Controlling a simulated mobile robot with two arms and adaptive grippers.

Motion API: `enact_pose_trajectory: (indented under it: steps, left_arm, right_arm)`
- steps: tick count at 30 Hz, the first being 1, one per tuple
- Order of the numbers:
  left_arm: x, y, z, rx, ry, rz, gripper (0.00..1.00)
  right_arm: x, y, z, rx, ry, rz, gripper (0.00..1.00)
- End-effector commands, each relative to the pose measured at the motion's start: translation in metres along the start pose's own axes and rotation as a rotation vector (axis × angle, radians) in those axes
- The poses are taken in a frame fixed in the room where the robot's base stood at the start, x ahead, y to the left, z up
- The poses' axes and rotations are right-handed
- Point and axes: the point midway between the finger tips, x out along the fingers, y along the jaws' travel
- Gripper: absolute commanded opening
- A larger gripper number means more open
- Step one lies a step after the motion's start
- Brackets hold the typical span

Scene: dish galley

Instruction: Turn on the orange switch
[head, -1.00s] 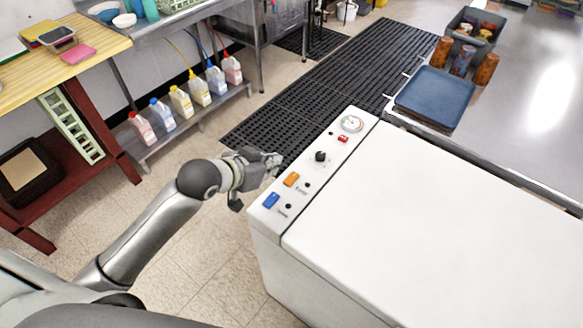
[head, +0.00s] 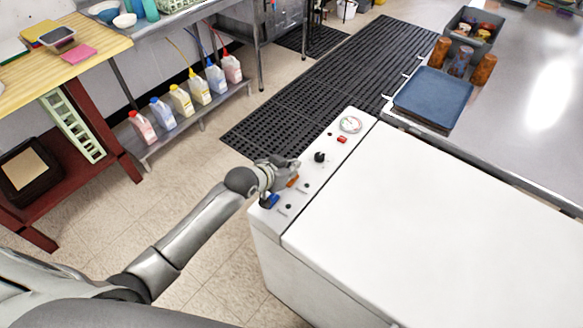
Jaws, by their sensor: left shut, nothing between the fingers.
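The orange switch (head: 293,182) sits on the sloped control strip of the white machine (head: 400,220). It is partly hidden by my left gripper (head: 292,169), which is shut and empty. The fingertips are right at the switch's upper edge; I cannot tell whether they touch it. I cannot tell which way the switch is tipped. The blue switch (head: 271,201) lies just below it on the same strip, partly covered by the gripper. My right gripper is not in view.
The strip also has a black knob (head: 319,157), a small red switch (head: 342,140) and a round gauge (head: 350,124). A steel counter (head: 520,110) with a blue tray (head: 433,98) adjoins the machine. Tiled floor is open at the left.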

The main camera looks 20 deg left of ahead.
Motion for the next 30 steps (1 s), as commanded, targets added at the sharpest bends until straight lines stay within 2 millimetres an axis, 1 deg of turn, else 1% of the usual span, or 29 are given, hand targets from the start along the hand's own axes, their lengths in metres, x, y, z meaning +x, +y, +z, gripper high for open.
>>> enact_pose_trajectory:
  steps: [13,17,19,22,30]
  left_arm:
    - [0.003,0.0,0.003,0.0,0.0,0.001,0.0]
    - [0.012,0.0,0.006,0.0,-0.001,0.001,0.0]
    - [0.014,0.0,0.003,0.0,-0.001,0.001,0.0]
    - [0.018,0.001,0.004,0.0,-0.003,0.001,0.0]
    - [0.02,0.001,0.007,-0.001,-0.006,0.002,0.0]
  right_arm:
    - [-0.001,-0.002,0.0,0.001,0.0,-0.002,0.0]
    - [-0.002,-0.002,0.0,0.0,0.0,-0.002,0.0]
    - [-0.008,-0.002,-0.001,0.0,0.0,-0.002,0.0]
    - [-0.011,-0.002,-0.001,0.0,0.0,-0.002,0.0]
    - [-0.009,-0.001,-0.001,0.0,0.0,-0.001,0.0]
